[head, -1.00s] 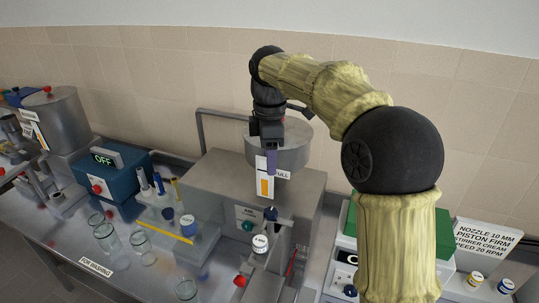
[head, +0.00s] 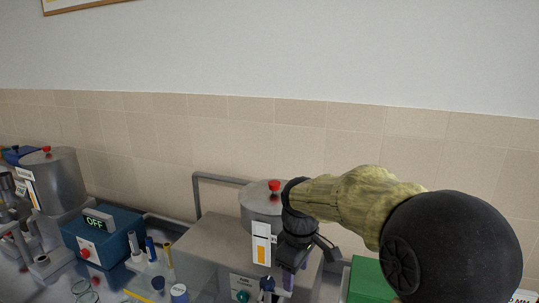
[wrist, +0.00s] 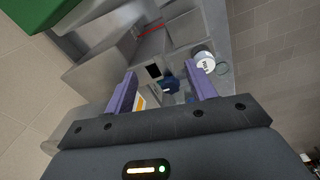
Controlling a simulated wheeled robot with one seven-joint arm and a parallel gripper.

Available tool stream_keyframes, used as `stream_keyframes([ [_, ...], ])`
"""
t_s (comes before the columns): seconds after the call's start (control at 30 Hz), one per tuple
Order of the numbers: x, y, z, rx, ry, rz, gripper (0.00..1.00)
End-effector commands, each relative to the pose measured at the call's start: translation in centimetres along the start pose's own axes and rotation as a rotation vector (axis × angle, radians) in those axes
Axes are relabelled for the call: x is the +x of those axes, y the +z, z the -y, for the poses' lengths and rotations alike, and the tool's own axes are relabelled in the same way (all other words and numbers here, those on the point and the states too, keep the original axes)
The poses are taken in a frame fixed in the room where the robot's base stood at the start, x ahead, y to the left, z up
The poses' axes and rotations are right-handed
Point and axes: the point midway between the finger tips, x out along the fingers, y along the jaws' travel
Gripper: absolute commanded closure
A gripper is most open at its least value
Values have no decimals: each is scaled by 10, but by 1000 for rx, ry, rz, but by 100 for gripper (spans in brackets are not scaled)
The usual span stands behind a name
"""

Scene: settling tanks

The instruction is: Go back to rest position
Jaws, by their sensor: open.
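My gripper (wrist: 163,92) is open in the wrist view, its two purple fingers spread wide with nothing held between them. Beyond the fingers show a dark blue knob-like part (wrist: 169,85) and a white-lidded jar (wrist: 204,62), both apart from the fingers. In the head view my gripper (head: 289,284) hangs low in front of the steel machine, just right of its dark blue nozzle part (head: 266,285). My arm comes in from the right, bent at a large black joint.
A steel hopper with a red knob (head: 274,185) stands behind my gripper. A blue box with an OFF sign (head: 103,238) and a steel pot (head: 62,180) are at left. Glassware (head: 88,297) is at lower left, a green box (head: 370,281) at lower right.

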Motion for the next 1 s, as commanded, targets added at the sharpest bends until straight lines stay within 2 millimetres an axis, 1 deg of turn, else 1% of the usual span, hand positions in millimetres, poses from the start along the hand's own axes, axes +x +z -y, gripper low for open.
stream_keyframes([
  [0.03,12,15,4,76,6,-2,45],
  [0.2,46,60,20,355,31,-31,45],
  [0.27,58,77,27,457,39,-43,45],
  [0.4,82,116,48,693,55,-74,45],
  [0.53,100,146,67,883,65,-102,45],
  [0.6,105,156,74,949,69,-113,45],
  [0.7,108,162,79,994,71,-120,45],
  [1.0,108,162,79,997,71,-121,45],
])
